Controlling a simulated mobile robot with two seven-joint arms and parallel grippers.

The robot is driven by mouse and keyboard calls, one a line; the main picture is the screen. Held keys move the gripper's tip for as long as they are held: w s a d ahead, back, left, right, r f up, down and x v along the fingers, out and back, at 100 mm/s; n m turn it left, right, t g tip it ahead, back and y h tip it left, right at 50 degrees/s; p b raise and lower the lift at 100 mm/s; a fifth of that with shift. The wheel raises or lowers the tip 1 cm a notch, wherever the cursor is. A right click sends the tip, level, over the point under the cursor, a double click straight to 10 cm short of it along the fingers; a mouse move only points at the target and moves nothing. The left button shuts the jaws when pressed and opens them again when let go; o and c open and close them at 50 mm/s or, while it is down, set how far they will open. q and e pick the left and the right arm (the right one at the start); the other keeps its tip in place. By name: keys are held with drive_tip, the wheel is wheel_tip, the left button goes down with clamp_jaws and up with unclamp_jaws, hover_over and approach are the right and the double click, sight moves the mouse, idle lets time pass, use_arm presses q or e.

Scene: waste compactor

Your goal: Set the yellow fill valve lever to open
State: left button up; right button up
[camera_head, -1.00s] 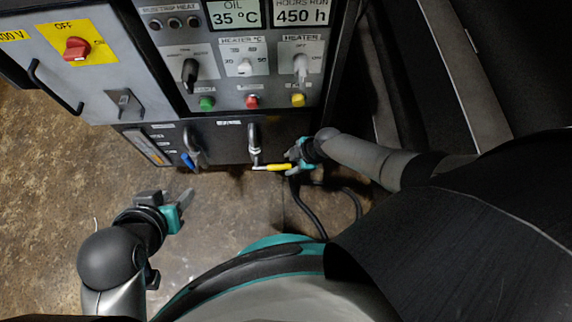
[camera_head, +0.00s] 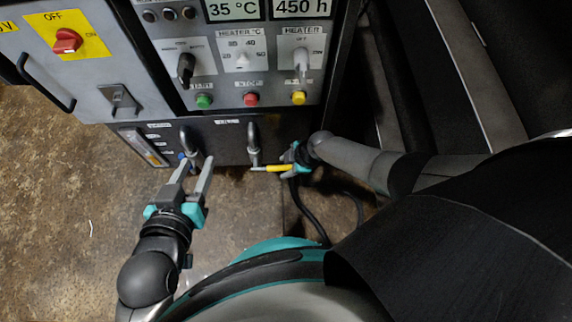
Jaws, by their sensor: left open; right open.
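The yellow fill valve lever (camera_head: 273,168) sticks out horizontally to the right from the foot of a metal pipe (camera_head: 254,148) low on the front of the machine. My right gripper (camera_head: 291,165) is open at the lever's free right end; at this size I cannot tell whether its fingers touch it. My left gripper (camera_head: 192,163) is open, its two grey fingers pointing up at the other pipe (camera_head: 188,138), left of the yellow lever. A blue valve handle there is mostly hidden by the fingers.
The control panel above holds a red rotary switch (camera_head: 67,40), black and white knobs, and green, red and yellow buttons (camera_head: 251,99). A level gauge (camera_head: 143,147) sits at lower left. Black hoses (camera_head: 303,207) run down to the floor right of the lever.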

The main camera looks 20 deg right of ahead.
idle(0.3)
clamp_jaws()
idle(1.3)
